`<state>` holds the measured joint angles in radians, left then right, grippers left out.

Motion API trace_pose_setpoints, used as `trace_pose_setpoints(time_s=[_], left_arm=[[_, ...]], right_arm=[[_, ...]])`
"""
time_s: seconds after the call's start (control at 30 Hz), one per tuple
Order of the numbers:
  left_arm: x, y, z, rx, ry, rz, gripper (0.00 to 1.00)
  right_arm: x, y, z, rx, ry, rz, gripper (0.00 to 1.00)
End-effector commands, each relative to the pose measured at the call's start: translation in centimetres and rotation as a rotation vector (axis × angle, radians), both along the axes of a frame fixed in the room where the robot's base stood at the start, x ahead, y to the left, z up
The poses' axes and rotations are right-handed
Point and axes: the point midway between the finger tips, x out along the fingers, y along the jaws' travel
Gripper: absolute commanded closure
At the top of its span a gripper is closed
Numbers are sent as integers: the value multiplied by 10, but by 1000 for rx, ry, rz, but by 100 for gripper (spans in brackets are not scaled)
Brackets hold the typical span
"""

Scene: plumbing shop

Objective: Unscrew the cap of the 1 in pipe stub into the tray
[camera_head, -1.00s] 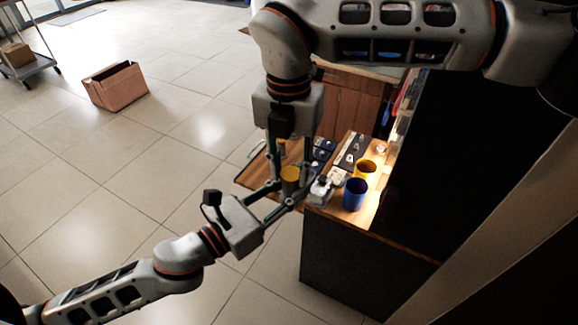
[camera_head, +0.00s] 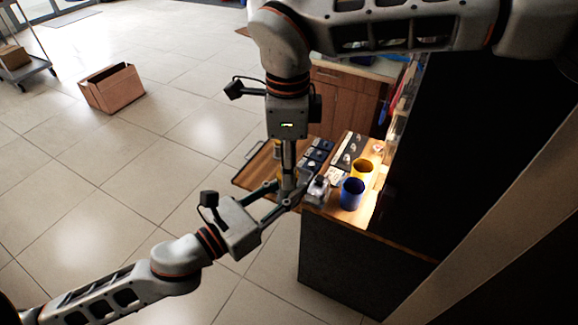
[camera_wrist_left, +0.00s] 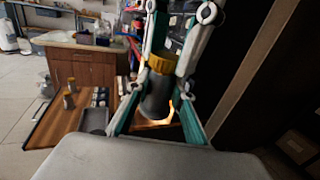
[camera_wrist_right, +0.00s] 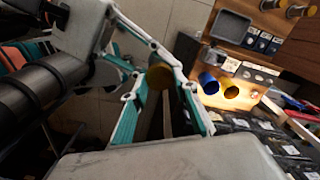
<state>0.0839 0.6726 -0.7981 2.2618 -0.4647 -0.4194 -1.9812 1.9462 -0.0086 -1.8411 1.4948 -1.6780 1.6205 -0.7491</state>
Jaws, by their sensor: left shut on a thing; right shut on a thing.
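The pipe stub (camera_wrist_left: 157,98) is a grey cylinder with a yellow cap (camera_wrist_left: 161,65) on its upper end. It is held nearly upright between my two grippers. My left gripper (camera_head: 289,195) is shut on the stub's body from the side. My right gripper (camera_head: 287,183) points down from above and is shut on the cap. The right wrist view shows the cap (camera_wrist_right: 160,76) end-on between the right fingers; the head view mostly hides it behind them. The small grey tray (camera_wrist_right: 231,27) lies on the wooden bench; its inside looks empty.
Other yellow-capped stubs (camera_wrist_left: 70,95) stand on the bench. A blue cup (camera_head: 352,195) and a yellow cup (camera_head: 361,168) stand right of my grippers, with small dark boxes (camera_head: 316,153) behind. A dark wall closes off the right. The floor at left is open, with a cardboard box (camera_head: 111,88).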

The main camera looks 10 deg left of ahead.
Motion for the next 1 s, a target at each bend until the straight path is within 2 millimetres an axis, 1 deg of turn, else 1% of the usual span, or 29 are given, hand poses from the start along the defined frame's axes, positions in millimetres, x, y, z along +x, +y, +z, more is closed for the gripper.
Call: trace_pose_setpoints(time_s=[0.1,1.0], left_arm=[[-1,-1,3,-3,-4,-3,100],[-1,-1,2,-4,-3,-4,100]], right_arm=[[3,0,1,1,-2,210,97],[5,5,2,6,18,1835,97]])
